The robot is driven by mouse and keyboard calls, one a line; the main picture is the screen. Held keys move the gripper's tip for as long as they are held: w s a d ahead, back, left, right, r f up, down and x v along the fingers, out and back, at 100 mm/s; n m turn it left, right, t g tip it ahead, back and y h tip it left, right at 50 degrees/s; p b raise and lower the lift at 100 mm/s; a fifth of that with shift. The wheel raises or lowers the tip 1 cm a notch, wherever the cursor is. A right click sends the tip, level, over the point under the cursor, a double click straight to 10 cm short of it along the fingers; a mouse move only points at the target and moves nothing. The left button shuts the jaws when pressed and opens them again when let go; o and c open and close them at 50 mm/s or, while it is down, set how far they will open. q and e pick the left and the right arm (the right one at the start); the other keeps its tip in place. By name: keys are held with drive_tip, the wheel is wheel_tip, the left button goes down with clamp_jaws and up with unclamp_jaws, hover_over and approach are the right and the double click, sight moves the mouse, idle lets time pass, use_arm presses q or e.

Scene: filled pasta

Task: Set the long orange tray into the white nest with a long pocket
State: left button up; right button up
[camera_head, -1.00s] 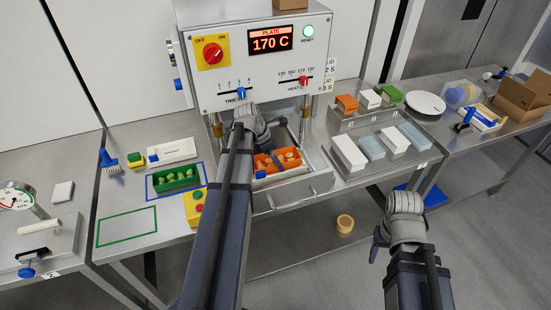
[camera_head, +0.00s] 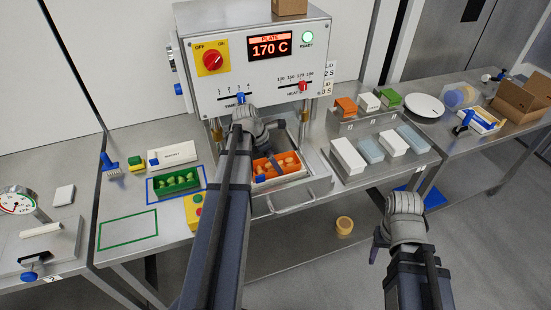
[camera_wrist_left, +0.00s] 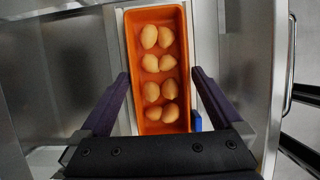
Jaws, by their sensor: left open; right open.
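The long orange tray (camera_head: 287,174) lies in the pulled-out steel drawer under the press, with several tan filled pieces in it. In the left wrist view the tray (camera_wrist_left: 137,98) runs lengthwise between the fingers. White edges of what looks like the white nest (camera_wrist_left: 200,40) show along both of its long sides; whether it is fully seated I cannot tell. My left gripper (camera_wrist_left: 160,76) is open, its fingers either side of the tray and apart from it. In the head view the left wrist hides part of the tray. My right gripper (camera_head: 378,248) is open and empty, in front of the bench.
The press (camera_head: 255,65) reads 170 C, with a lit green lamp. A green tray (camera_head: 176,182) sits in a blue outline at left; a green outline (camera_head: 127,229) beside it is empty. White and blue-grey boxes (camera_head: 347,157) stand right of the drawer.

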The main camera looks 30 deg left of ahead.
use_arm(q)
drive_tip(key=p+v, duration=0.8)
drive_tip(key=v, duration=0.2)
drive_tip(key=shift+a+r+p, duration=0.2)
drive_tip(key=shift+r+p, duration=0.15)
drive_tip(key=shift+p, duration=0.05)
drive_tip(key=s+d+m+g+y, duration=0.1)
drive_tip(key=s+d+m, duration=0.3)
drive_tip(key=d+m, duration=0.6)
drive_tip(key=s+d+f+m+g+y, duration=0.1)
drive_tip(key=s+d+m, duration=0.3)
drive_tip(key=d+m, duration=0.7)
drive_tip(key=s+d+m+g+y, duration=0.1)
drive_tip(key=s+d+m, duration=0.4)
drive_tip(key=d+m, duration=0.5)
drive_tip(key=shift+d+f+m+g+y, duration=0.3)
drive_tip(key=shift+d+y, duration=0.2)
drive_tip(key=shift+d, duration=0.75)
